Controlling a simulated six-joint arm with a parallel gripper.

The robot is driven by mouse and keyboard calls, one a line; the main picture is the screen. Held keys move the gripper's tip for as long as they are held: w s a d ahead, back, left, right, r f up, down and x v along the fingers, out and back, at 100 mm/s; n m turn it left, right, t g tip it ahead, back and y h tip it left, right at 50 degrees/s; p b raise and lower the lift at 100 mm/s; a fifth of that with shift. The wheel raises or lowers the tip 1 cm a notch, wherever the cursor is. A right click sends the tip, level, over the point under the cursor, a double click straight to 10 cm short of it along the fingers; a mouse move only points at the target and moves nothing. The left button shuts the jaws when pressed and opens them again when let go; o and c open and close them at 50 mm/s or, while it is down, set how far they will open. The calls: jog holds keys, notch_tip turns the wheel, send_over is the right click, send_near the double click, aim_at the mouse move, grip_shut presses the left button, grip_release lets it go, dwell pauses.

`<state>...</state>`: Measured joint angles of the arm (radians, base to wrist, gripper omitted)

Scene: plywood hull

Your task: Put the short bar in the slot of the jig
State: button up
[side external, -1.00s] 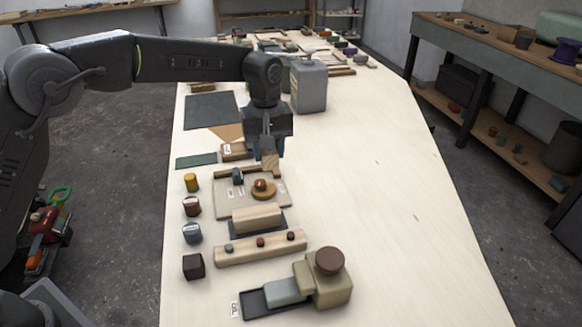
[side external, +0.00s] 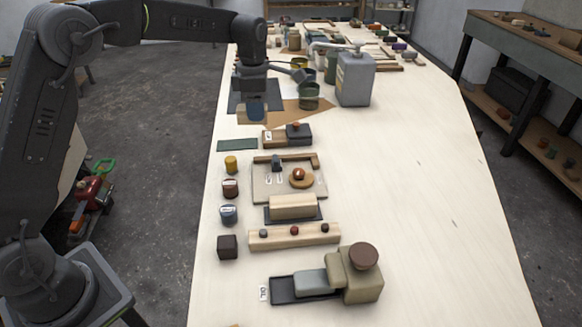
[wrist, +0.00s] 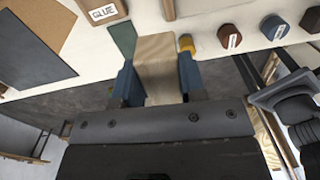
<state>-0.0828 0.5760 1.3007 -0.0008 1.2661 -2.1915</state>
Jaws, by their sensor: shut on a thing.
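My gripper (side external: 256,118) is shut on a pale wooden piece, which looks like the short bar (wrist: 157,58). In the wrist view the bar sits between two blue fingers.
A glue-labelled block (side external: 274,139) and a green strip (side external: 237,145) lie between gripper and board. Several small coloured pieces, including a yellow one (side external: 231,164), line the left edge. A grey canister (side external: 354,78) stands behind. The table's right side is clear.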

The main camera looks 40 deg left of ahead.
jog(key=shift+a+n, duration=0.2)
jog(key=shift+n, duration=0.2)
jog(key=shift+d+f, duration=0.2)
jog(key=shift+d, duration=0.05)
send_over(301, 155)
jog(key=s+d, duration=0.2)
jog(key=s, duration=0.1)
jog(key=f, duration=0.6)
jog(key=shift+w+a+f, duration=0.1)
jog(key=shift+w+f, duration=0.15)
jog(key=shift+f, duration=2.05)
jog(key=shift+f, duration=0.2)
jog(key=o, duration=0.7)
